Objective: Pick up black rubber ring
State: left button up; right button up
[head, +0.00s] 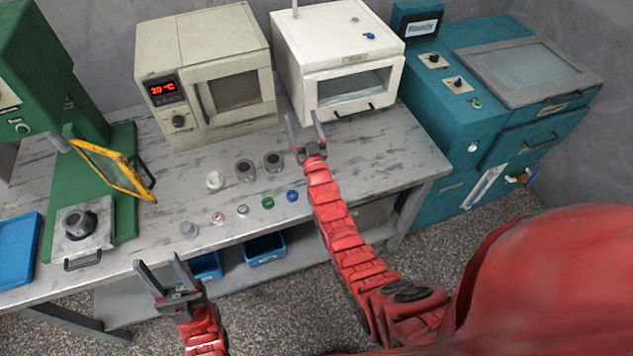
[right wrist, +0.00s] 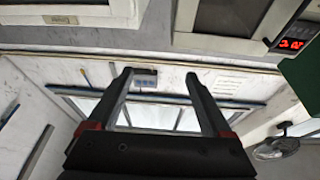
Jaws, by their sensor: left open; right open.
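Several small parts sit on the grey workbench (head: 190,195) in the head view. Two are dark and round: one dark grey part (head: 245,171) and another dark part (head: 273,161) beside it. I cannot tell which part, if any, is the black rubber ring. My right gripper (head: 302,116) is open and empty, raised above the bench in front of the white oven, right of the dark parts. It also shows open in the right wrist view (right wrist: 158,73), with no ring between its fingers. My left gripper (head: 157,259) is open and empty near the bench's front edge.
A white part (head: 215,180), a green part (head: 267,202) and a blue part (head: 292,196) sit near the dark parts. A beige oven (head: 205,75) and white oven (head: 337,60) stand behind. A green press (head: 105,190) stands left, a teal machine (head: 480,110) right.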

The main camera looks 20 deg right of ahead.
jog(key=w+d+f+g, duration=0.1)
jog(key=w+f+g, duration=0.9)
jog(key=w, duration=0.1)
jog(key=s+r+m+g, duration=0.1)
jog(key=s+r+g, duration=0.2)
jog(key=s+g, duration=0.5)
jog(key=s+r+g, duration=0.4)
jog(key=s, duration=0.8)
jog(key=f+b, duration=0.1)
jog(key=f, duration=0.2)
jog(key=f+b, duration=0.1)
jog(key=f, duration=0.3)
jog(key=f+b, duration=0.1)
jog(key=f, duration=0.3)
jog(key=shift+w+d, duration=0.25)
jog(key=shift+d, duration=0.1)
jog(key=shift+w+f, duration=0.1)
jog(key=shift+f, duration=0.6)
jog(key=shift+f+p, duration=0.55)
jog(key=shift+w+a+f, duration=0.1)
jog(key=shift+w+f, duration=0.1)
jog(key=shift+f, duration=0.6)
jog(key=shift+f+b, duration=0.7)
jog(key=shift+f, duration=0.55)
